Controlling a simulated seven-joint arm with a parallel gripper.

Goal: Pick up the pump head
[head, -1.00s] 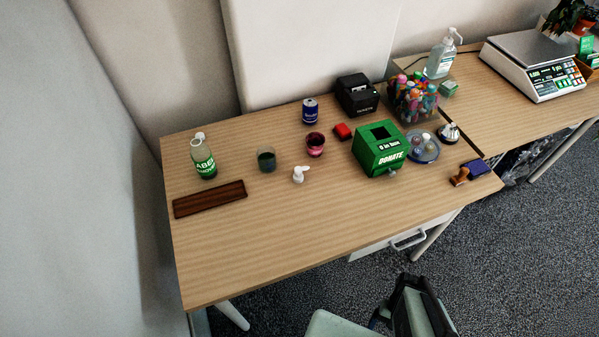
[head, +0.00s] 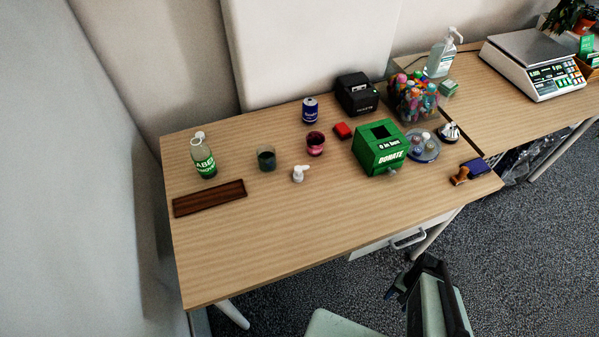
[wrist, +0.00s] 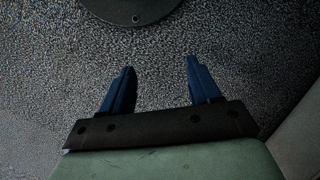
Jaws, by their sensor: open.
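The pump head (head: 300,173) is a small white piece with a short spout. It stands on the wooden table, right of the brown tray and in front of the dark red cup. My gripper (wrist: 160,66) is open and empty in the wrist view, its two blue fingers spread over the grey carpet. In the head view my arm is at the bottom right, in front of the table edge and well away from the pump head. The pump head is not in the wrist view.
Near the pump head are a dark green cup (head: 266,158), the dark red cup (head: 316,144) and the green donation box (head: 380,150). A bottle (head: 203,157) and brown tray (head: 209,198) stand left. The table's front middle is clear.

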